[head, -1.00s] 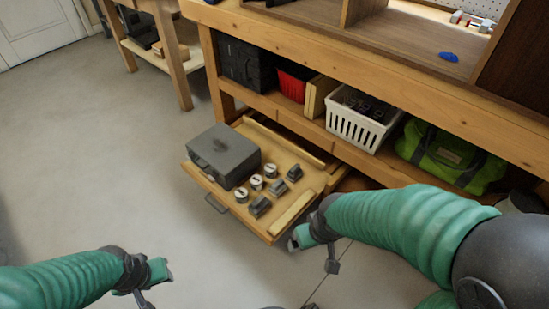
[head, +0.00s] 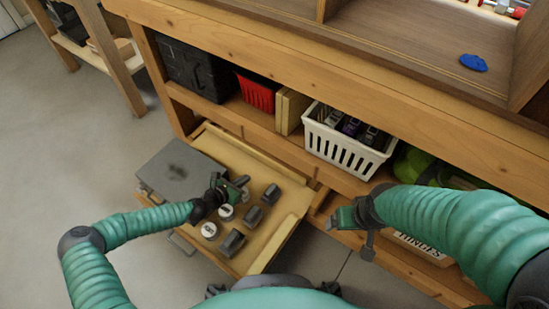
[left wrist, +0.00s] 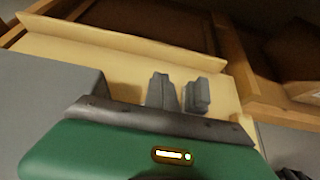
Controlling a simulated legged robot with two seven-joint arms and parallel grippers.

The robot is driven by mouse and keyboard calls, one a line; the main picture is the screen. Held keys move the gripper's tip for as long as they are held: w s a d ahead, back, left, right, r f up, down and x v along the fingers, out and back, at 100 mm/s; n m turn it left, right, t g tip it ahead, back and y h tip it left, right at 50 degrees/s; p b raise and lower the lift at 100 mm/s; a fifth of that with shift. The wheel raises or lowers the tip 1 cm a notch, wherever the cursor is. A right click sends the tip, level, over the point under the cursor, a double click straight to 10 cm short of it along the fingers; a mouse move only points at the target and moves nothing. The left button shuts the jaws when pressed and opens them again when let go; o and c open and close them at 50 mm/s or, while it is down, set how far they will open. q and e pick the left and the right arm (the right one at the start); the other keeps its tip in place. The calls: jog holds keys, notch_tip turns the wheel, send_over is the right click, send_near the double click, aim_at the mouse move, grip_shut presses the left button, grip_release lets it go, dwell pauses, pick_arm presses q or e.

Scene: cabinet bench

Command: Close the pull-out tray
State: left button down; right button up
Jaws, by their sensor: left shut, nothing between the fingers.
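The pull-out tray (head: 268,232) is extended from under the wooden workbench, low in the middle of the head view. It carries a grey box (head: 180,165), white-topped round items (head: 209,230) and several dark grey blocks (head: 232,243). Its front handle (head: 181,243) shows at the lower left, partly behind my arm. My left gripper (head: 240,186) is shut and empty above the tray, beside the grey box; I cannot tell whether it touches anything. The left wrist view shows the tray surface (left wrist: 130,62) beyond the gripper body. My right gripper (head: 345,222) is right of the tray, its jaw state unclear.
The shelf above the tray holds a black case (head: 195,68), a red bin (head: 256,93) and a white basket (head: 340,145). A green bag (head: 422,168) is partly behind my right arm. A box marked "HINGES" (head: 425,247) is at lower right. Floor at left is clear.

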pick_arm(q)
jog(key=b+x, duration=0.3)
jog(key=x, duration=0.2)
jog(key=b+x, duration=0.4)
jog(key=x, duration=0.1)
jog(key=shift+s+d+f, duration=0.1)
jog(key=shift+s+f, duration=0.05)
jog(key=shift+f, duration=0.25)
jog(key=shift+w+d+r+b, duration=0.1)
jog(key=shift+w+d+b, duration=0.25)
jog(key=shift+w+b, duration=0.15)
jog(key=shift+w+d+r+b, duration=0.1)
jog(key=shift+w+d+b, duration=0.25)
jog(key=shift+w, duration=0.2)
jog(key=shift+w+d+r, duration=0.15)
jog(key=shift+w+d, duration=0.05)
jog(key=shift+w, duration=0.05)
jog(key=shift+w+d+r, duration=0.1)
jog(key=shift+w+r, duration=0.05)
jog(key=shift+d, duration=0.1)
